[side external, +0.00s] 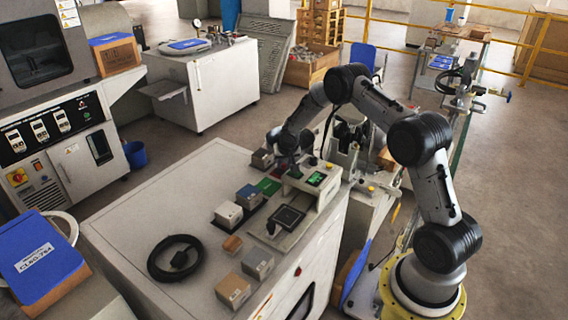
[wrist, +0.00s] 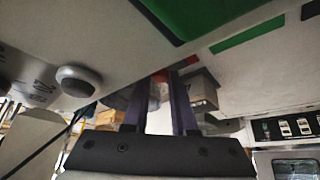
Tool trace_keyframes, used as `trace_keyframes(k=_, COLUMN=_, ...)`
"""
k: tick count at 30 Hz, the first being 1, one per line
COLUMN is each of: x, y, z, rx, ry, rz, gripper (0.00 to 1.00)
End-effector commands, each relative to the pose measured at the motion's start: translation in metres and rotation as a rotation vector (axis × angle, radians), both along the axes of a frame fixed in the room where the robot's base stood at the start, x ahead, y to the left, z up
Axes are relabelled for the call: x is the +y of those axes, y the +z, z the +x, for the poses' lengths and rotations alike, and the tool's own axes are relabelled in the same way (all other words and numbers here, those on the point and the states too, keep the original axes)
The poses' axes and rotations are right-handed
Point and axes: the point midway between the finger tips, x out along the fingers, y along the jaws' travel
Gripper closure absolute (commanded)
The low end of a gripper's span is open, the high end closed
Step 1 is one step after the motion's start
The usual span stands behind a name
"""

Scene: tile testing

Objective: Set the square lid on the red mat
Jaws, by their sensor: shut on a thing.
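My gripper (side external: 284,160) is low over the far end of the white bench, beside the instrument with the green screen. In the wrist view its two dark fingers (wrist: 162,95) reach away, close together, with a small, blurred pale-pinkish piece between their tips. I take this piece to be the square lid, though its shape cannot be made out. A small red patch, likely the red mat (wrist: 190,62), shows just beyond the fingertips. In the side view the arm and gripper mostly hide that spot. I cannot tell whether the held piece touches the mat.
A grey box (side external: 262,159) stands close beside my gripper. The screened instrument (side external: 315,181) is close on the right.

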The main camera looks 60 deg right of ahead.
Motion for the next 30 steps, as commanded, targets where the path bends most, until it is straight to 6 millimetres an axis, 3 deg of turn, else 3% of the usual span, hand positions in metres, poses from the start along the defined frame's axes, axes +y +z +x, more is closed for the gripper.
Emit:
trace_keyframes(k=18, x=0.0005, y=-0.0035, z=-0.0008, rx=0.001, ry=0.0, rz=0.001, gripper=1.0)
trace_keyframes(k=19, x=0.0005, y=-0.0036, z=-0.0008, rx=0.001, ry=0.0, rz=0.001, gripper=0.71)
trace_keyframes(k=24, x=0.0006, y=-0.0041, z=-0.0011, rx=0.003, ry=0.0, rz=0.002, gripper=0.41)
trace_keyframes(k=30, x=0.0009, y=-0.0048, z=-0.0014, rx=0.003, ry=0.0, rz=0.002, gripper=0.4)
